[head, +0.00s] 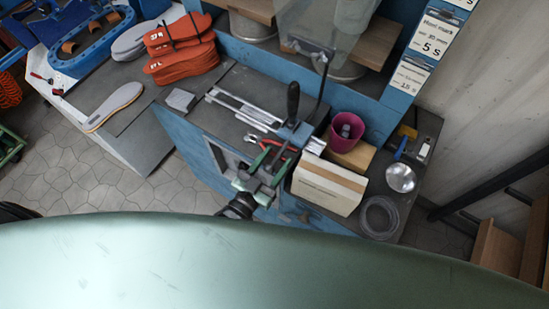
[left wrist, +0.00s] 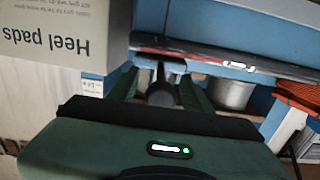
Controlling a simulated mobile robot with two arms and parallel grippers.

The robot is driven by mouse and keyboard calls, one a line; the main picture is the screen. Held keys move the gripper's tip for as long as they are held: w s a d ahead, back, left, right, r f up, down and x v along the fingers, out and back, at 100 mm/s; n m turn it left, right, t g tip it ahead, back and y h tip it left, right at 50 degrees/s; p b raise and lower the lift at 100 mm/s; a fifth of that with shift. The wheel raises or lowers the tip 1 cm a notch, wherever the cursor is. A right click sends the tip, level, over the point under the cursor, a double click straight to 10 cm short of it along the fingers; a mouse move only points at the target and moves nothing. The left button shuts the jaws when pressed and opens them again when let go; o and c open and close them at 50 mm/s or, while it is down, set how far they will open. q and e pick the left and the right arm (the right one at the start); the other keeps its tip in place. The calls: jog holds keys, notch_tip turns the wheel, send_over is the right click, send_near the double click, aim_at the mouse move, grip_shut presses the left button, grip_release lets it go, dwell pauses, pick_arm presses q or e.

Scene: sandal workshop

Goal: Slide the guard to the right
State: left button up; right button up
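A clear guard panel (head: 320,30) stands at the top of the head view, with a dark lower edge and a thin black arm. This arm runs down to a blue block (head: 297,133) on the bench, which carries an upright black handle (head: 293,100). My left gripper (head: 272,167) is in front of the bench's near edge, close to the block. In the left wrist view its green fingers (left wrist: 160,92) are apart. A dark cylinder (left wrist: 160,88) shows between them, with gaps at both sides; contact is not clear. My right gripper is not in view.
Silver rails (head: 240,110) lie left of the block. A Heel pads box (head: 328,185) stands close to the gripper's right, with a magenta cup (head: 347,132) behind it. Red-handled pliers (head: 280,148) lie near the fingers. Orange soles (head: 180,48) are stacked further left.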

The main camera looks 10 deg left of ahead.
pick_arm(q)
jog(key=b+v, duration=0.2)
jog(key=v, duration=0.6)
jog(key=shift+w, duration=0.1)
